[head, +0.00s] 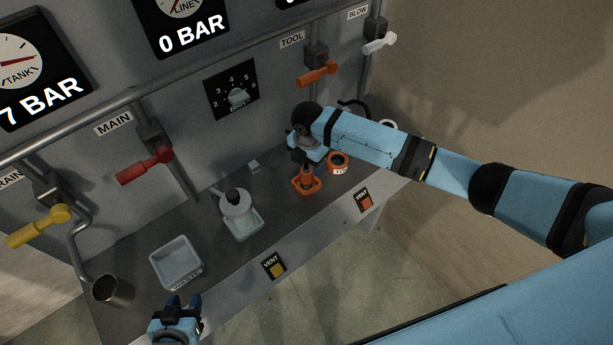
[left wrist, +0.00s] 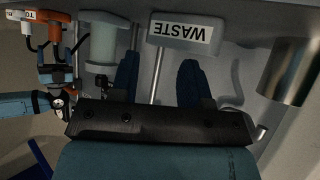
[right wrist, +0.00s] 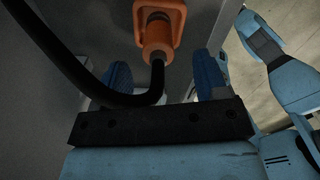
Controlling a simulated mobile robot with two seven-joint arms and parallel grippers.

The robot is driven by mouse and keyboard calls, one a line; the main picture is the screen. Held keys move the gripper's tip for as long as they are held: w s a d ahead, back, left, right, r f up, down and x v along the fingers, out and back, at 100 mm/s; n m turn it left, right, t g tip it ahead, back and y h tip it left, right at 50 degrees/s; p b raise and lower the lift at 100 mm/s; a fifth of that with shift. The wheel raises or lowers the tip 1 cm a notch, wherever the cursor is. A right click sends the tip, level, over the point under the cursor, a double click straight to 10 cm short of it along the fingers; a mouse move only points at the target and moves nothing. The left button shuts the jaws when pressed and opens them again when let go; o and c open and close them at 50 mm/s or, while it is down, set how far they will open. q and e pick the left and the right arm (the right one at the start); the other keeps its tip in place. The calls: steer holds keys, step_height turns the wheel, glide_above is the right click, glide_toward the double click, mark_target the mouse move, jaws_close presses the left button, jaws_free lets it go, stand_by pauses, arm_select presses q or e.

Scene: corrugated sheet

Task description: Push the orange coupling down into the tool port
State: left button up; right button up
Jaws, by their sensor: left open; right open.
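The orange coupling (head: 307,171) stands in a square orange holder (head: 314,187) on the bench in the head view. In the right wrist view the coupling (right wrist: 155,35) shows with a black hose curving from its end. My right gripper (head: 301,157) is open, close above the coupling; the coupling lies beyond its spread fingers (right wrist: 163,78), not gripped. A round orange socket (head: 338,168) with a white label, which looks like the tool port, stands just right of the holder, its dark mouth upward. My left gripper (head: 183,303) is open and empty near the bench's front left.
A grey WASTE tray (head: 175,263) and a metal cup (head: 113,291) stand at the left. A pale fitting (head: 235,203) stands in a pale holder in the middle. Red (head: 145,166) and orange (head: 317,75) valve handles stick out from the panel.

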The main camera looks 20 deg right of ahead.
mark_target(307, 176)
arm_select(q)
steer(key=shift+w+a, duration=0.1)
steer(key=shift+w, duration=0.05)
arm_select(e)
steer(key=shift+a+f, duration=0.1)
steer(key=shift+f, duration=1.3)
arm_select(q)
steer(key=f+b, duration=0.1)
steer(key=b, duration=0.1)
steer(key=f+b, duration=0.2)
steer(key=shift+w+f+m+b, duration=0.2)
steer(key=shift+f+m+b, duration=0.1)
steer(key=shift+b, duration=0.05)
arm_select(e)
step_height(307, 176, down, 5)
steer(key=shift+r, duration=0.2)
arm_select(q)
steer(key=shift+r, duration=0.15)
arm_select(e)
steer(key=shift+r, duration=0.1)
arm_select(q)
steer(key=shift+r, duration=0.1)
arm_select(e)
steer(key=shift+c, duration=0.5)
arm_select(q)
steer(key=shift+s+d, duration=0.1)
steer(key=shift+d, duration=0.1)
arm_select(e)
steer(key=c, duration=1)
